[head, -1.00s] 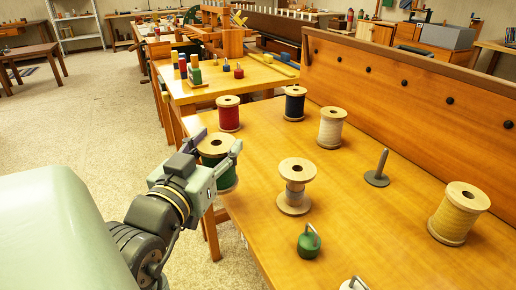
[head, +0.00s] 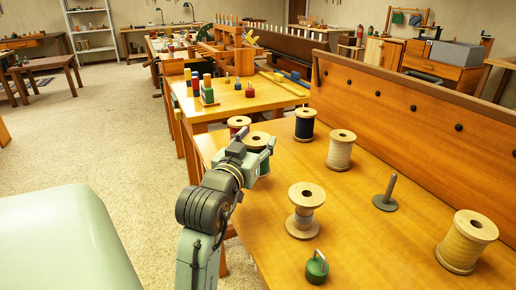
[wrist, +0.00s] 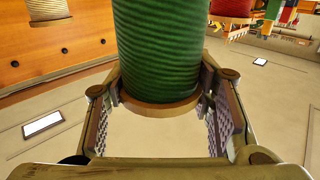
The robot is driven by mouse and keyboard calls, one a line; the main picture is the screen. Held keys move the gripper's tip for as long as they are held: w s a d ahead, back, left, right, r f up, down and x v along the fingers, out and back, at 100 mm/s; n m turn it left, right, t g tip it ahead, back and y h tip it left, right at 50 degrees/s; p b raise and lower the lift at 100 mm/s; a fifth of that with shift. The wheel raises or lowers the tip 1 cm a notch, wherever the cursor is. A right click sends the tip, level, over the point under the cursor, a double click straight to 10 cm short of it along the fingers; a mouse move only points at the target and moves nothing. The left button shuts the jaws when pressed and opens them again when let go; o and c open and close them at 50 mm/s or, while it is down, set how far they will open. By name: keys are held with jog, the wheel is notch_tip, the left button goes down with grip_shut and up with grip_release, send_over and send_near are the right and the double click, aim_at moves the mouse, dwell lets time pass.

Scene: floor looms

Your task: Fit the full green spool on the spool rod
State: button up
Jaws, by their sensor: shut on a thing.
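The full green spool (head: 265,166) is upright in my gripper (head: 254,158) at the far left part of the table. In the wrist view the green spool (wrist: 158,45) fills the space between the two fingers, which grip it near its wooden flange. My arm hides much of it in the head view, and I cannot tell how far its base is above the table. The spool rod (head: 388,188) is a grey upright peg on a round base, bare, standing to the right.
A nearly empty spool (head: 304,212) stands between my gripper and the rod, towards the front. A green handled weight (head: 316,268) is in front. A wooden panel (head: 420,120) borders the right.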

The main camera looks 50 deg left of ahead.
jog(key=shift+w+a, duration=0.1)
jog(key=shift+w, duration=0.1)
jog(key=f, duration=0.2)
jog(key=shift+w+a+f+p, duration=0.25)
jog(key=shift+w+f+p, duration=0.05)
jog(key=shift+w+f, duration=0.1)
jog(key=shift+f, duration=0.25)
jog(key=shift+f+b, duration=0.35)
jog(key=o, duration=1.3)
jog(key=shift+r+p, duration=0.3)
jog(key=shift+p, duration=0.2)
jog(key=b+v, duration=0.1)
jog(key=v, duration=0.2)
jog(key=b+v, duration=0.1)
jog(key=v, duration=0.3)
jog(key=b+v, duration=0.1)
jog(key=v, duration=0.3)
jog(key=shift+a+f, duration=0.25)
